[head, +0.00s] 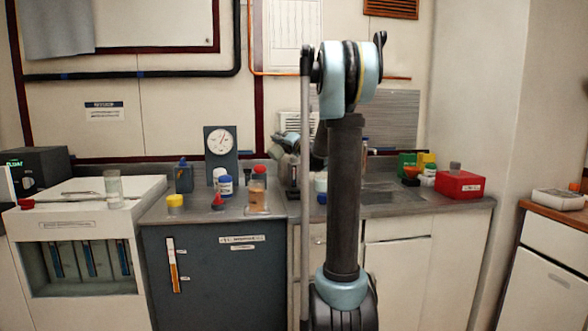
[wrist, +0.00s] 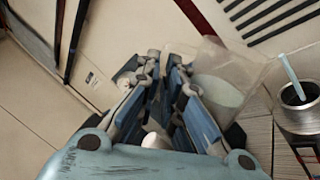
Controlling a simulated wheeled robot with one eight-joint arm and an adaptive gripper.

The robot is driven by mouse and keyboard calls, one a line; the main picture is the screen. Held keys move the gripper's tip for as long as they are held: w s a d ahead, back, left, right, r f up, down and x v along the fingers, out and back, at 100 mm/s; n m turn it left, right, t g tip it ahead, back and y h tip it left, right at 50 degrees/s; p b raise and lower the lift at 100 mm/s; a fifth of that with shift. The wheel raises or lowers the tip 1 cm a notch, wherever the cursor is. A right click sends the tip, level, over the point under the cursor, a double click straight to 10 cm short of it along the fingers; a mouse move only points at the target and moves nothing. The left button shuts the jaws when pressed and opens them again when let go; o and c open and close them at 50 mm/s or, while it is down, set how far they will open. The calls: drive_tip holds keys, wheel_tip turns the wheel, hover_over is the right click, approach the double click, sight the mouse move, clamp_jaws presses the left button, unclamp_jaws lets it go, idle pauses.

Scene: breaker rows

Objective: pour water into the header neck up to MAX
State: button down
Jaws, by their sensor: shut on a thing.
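My gripper (wrist: 172,75) is shut on a clear, see-through container (wrist: 235,65). A pale surface inside it looks like water. The container looks tilted in the wrist view. A round metal neck (wrist: 298,118) with a dark open top stands to its right, apart from it in the picture. A pale blue stick (wrist: 290,68) stands in that opening. No MAX mark is readable. In the head view my gripper (head: 285,143) is above the back of the counter, partly hidden by my arm. I cannot pick out the held container there.
A dark cabinet (head: 205,285) has a sight tube (head: 173,265) with an orange lower part. A red box (head: 459,185) is at right.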

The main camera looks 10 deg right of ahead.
drive_tip(key=shift+w+d+f+m+t+p, duration=0.15)
drive_tip(key=shift+d+m+p, duration=0.2)
drive_tip(key=shift+m+p, duration=0.5)
drive_tip(key=shift+w+d+f+m+t+p, duration=0.15)
drive_tip(key=shift+d+m+p, duration=0.2)
drive_tip(key=shift+m+p, duration=0.5)
idle(3.4)
drive_tip(key=shift+w+d+r+m+h, duration=0.25)
drive_tip(key=shift+d+r+m+h, duration=0.3)
drive_tip(key=shift+m, duration=0.25)
idle(1.4)
drive_tip(key=n, duration=0.1)
drive_tip(key=a+n, duration=0.1)
drive_tip(key=a+y, duration=0.1)
drive_tip(key=shift+s+f+n, duration=0.35)
drive_tip(key=shift+n, duration=0.05)
drive_tip(key=shift+s+a+r+n, duration=0.1)
drive_tip(key=shift+a+n, duration=0.05)
drive_tip(key=shift+n, duration=0.35)
drive_tip(key=shift+s+a+n, duration=0.1)
drive_tip(key=shift+n, duration=0.4)
drive_tip(key=shift+a, duration=0.1)
